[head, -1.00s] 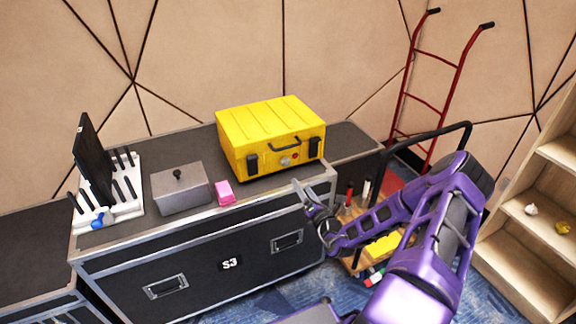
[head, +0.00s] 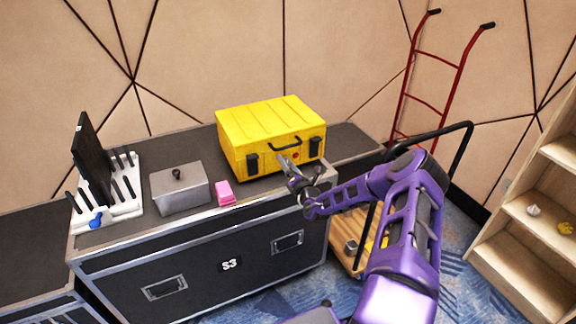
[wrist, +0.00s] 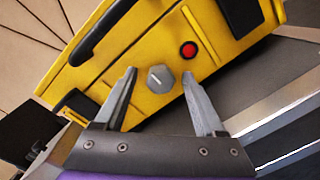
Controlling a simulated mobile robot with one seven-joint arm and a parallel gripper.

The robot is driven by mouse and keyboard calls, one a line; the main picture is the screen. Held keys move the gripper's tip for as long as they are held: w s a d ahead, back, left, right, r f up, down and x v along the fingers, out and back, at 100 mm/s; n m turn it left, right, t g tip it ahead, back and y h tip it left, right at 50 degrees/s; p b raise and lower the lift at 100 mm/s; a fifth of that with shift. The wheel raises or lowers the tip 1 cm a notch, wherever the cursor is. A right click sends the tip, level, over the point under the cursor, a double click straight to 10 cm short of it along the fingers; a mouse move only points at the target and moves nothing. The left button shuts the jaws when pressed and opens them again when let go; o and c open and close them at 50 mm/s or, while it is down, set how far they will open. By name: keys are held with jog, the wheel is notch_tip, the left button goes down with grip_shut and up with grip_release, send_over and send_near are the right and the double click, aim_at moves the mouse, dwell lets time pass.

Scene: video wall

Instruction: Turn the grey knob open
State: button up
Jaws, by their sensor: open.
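The grey knob (wrist: 160,78) is a faceted knob on the front face of the yellow case (head: 270,117). In the wrist view it sits between and just beyond the tips of my open gripper (wrist: 158,82), apart from both fingers. In the head view my gripper (head: 287,167) is in front of the case and hides the knob. The case (wrist: 150,50) stands closed on the black flight case (head: 200,262). A red button (wrist: 189,50) is right of the knob in the wrist view.
A grey lidded box (head: 181,192), a pink block (head: 225,193) and a white rack (head: 122,208) holding a black panel stand left of the yellow case. A platform cart (head: 345,240), a red hand truck (head: 411,101) and a wooden shelf (head: 523,245) are at the right.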

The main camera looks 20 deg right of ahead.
grip_shut()
dwell(0.4)
jog(key=n+p, duration=0.2)
jog(key=n, duration=0.1)
jog(key=shift+n, duration=0.4)
jog(key=n, duration=0.4)
jog(key=shift+n, duration=0.3)
jog(key=n, duration=0.4)
jog(key=shift+a+f+n+t+y, duration=0.1)
jog(key=shift+n+t+y, duration=0.2)
jog(key=shift+n+y, duration=0.1)
jog(key=n, duration=0.5)
jog(key=shift+b, duration=0.4)
jog(key=shift+n, duration=0.3)
